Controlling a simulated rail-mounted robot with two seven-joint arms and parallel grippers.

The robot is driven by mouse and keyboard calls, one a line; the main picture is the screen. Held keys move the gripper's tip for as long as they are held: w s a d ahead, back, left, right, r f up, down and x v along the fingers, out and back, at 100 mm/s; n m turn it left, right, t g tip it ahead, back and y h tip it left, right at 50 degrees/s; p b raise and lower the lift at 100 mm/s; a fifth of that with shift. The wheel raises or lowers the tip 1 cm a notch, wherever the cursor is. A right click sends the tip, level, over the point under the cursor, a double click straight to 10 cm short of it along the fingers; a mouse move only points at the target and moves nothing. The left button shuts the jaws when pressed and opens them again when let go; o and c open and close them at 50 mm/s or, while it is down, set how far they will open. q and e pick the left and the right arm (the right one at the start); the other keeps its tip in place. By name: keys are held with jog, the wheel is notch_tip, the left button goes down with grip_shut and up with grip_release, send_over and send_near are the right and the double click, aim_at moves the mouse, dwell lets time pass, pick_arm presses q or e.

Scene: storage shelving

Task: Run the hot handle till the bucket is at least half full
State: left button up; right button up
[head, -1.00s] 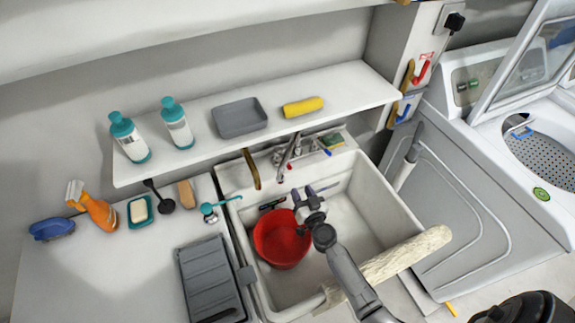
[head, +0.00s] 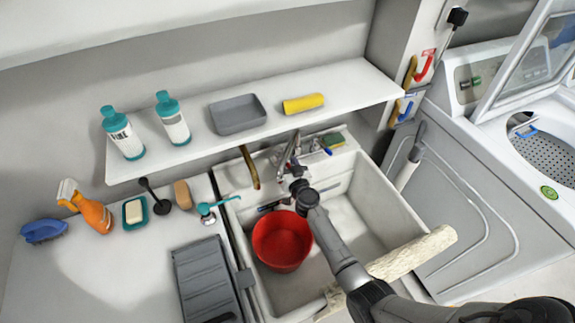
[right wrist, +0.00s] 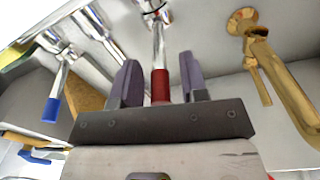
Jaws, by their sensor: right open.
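The red bucket (head: 282,240) stands upright in the white sink; only red shows inside it, and no water is visible. The chrome faucet (head: 290,150) is at the sink's back wall. My right gripper (head: 299,186) is at the faucet, just behind the bucket. In the right wrist view, my right gripper (right wrist: 159,80) is open, its two purple fingers on either side of the red-tipped hot handle (right wrist: 160,86). I cannot tell whether they touch it. The blue-tipped cold handle (right wrist: 51,108) hangs to the left. My left gripper is not in view.
A brass tap (right wrist: 290,85) is right of the fingers in the wrist view. A shelf (head: 360,88) with bottles and a grey tray (head: 238,115) overhangs the sink's back. A pale rolled cloth (head: 415,253) lies across the sink's right front edge.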

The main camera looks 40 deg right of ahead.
jog(key=shift+c, duration=0.2)
grip_shut()
dwell(0.4)
